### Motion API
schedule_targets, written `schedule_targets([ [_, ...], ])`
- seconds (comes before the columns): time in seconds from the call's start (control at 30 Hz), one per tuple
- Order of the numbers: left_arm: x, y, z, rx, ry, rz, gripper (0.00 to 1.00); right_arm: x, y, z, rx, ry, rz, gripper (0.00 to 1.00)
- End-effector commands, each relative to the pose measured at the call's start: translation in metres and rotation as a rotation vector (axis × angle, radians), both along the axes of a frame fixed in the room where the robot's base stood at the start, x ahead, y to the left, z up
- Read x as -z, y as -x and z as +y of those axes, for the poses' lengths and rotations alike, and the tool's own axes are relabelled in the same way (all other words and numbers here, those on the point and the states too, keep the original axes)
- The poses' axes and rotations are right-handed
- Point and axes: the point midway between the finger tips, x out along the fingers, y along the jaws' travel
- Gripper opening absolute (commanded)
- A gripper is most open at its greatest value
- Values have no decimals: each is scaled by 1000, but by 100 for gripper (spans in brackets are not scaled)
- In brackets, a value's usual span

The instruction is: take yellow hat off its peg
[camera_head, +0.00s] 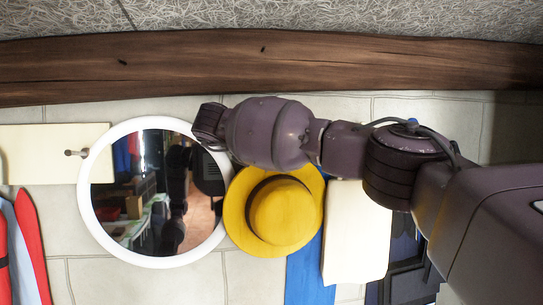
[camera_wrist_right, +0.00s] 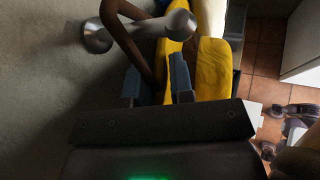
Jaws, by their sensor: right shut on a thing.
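The yellow hat (camera_head: 283,210) with a dark band hangs against the wall, right of the round mirror. My right arm crosses just above it in the head view, and the gripper itself does not show there. A metal peg (camera_wrist_right: 140,28) with a round knob sticks out of the wall just beyond the fingers. A brown strip (camera_wrist_right: 130,48) runs by the peg down towards the fingers; whether it loops over the peg is unclear. My left gripper is not in view.
A white-framed round mirror (camera_head: 88,200) is close on the hat's left. A blue cloth (camera_head: 305,275) and a cream panel (camera_head: 356,235) are on its right. Another peg (camera_head: 75,153) is on a cream board at left. A wooden beam (camera_head: 150,70) runs above.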

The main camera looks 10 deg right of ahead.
Motion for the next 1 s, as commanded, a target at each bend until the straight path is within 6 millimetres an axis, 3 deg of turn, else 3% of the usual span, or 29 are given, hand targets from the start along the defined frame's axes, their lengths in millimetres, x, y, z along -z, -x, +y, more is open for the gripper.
schedule_targets([
  [0.03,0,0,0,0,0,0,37,0,0,0,-1,-1,-3,17],
  [0.13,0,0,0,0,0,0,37,-1,0,0,-1,-1,-3,5],
  [1.0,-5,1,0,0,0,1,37,-26,3,0,-2,0,-7,3],
])
